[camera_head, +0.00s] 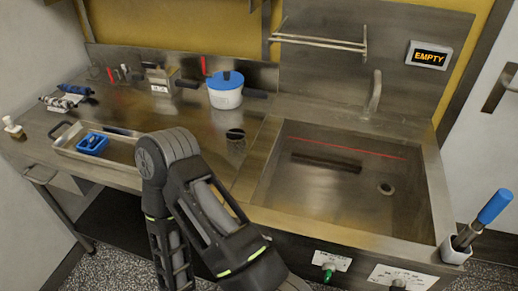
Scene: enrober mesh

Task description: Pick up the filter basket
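I cannot say for sure which thing is the filter basket. A small blue open-topped container (92,144) sits in a shallow metal tray (128,158) at the left of the steel counter. A small upright metal box (158,79) with a white label stands at the back of the counter. A dark round piece (235,134) lies flat on the counter left of the sink. One of my arms bends up at the bottom middle, in front of the tray's right part. Neither gripper's fingers are visible.
A white pot (226,97) with a blue lid and dark handles stands at the back. The sink (330,185) has a tap (375,92) and a dark slot. A display (429,56) reads EMPTY. A blue-handled tool (490,212) stands in a holder at right.

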